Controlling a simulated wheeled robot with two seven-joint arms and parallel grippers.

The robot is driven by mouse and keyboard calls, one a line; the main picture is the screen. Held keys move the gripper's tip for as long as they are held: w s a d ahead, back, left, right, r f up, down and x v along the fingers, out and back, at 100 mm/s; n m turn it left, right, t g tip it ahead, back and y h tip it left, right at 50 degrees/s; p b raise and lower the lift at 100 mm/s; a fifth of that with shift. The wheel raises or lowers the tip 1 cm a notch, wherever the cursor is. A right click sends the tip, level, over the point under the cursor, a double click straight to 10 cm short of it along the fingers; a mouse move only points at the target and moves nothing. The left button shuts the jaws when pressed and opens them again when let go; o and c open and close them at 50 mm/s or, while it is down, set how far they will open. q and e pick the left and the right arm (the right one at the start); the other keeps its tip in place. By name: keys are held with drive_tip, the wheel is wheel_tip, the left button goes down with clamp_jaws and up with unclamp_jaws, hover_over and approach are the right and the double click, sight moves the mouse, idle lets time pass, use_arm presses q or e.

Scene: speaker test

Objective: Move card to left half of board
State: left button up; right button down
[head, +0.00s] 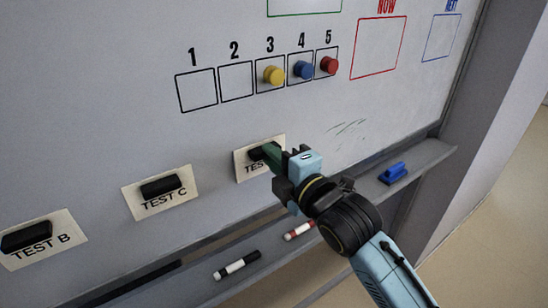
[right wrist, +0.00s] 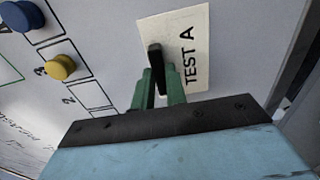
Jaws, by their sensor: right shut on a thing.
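The whiteboard (head: 110,120) fills most of the head view. A cream card marked TEST A (head: 242,162) lies flat against its lower part. My right gripper (head: 268,154) has green fingers shut on the black handle of this card and covers part of its label. The right wrist view shows the whole label TEST A on the card (right wrist: 199,35), with the green fingers (right wrist: 158,72) on either side of the black handle. The TEST C card (head: 160,191) and TEST B card (head: 42,239) are on the board to the left, each with a black handle. My left gripper is not in view.
Numbered boxes 1 to 5 run above, with yellow (head: 272,76), blue (head: 303,70) and red (head: 329,65) magnets in boxes 3 to 5. A ledge below holds a black marker (head: 237,264), a red marker (head: 299,231) and a blue object (head: 393,173).

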drive_tip(key=shift+w+a, duration=0.25)
drive_tip(key=shift+w, duration=0.1)
idle(0.4)
drive_tip(key=c, duration=0.9)
unclamp_jaws()
drive_tip(key=shift+c, duration=0.2)
drive_tip(key=shift+s+d, duration=0.1)
drive_tip(key=p+v, duration=0.3)
drive_tip(key=v, duration=0.4)
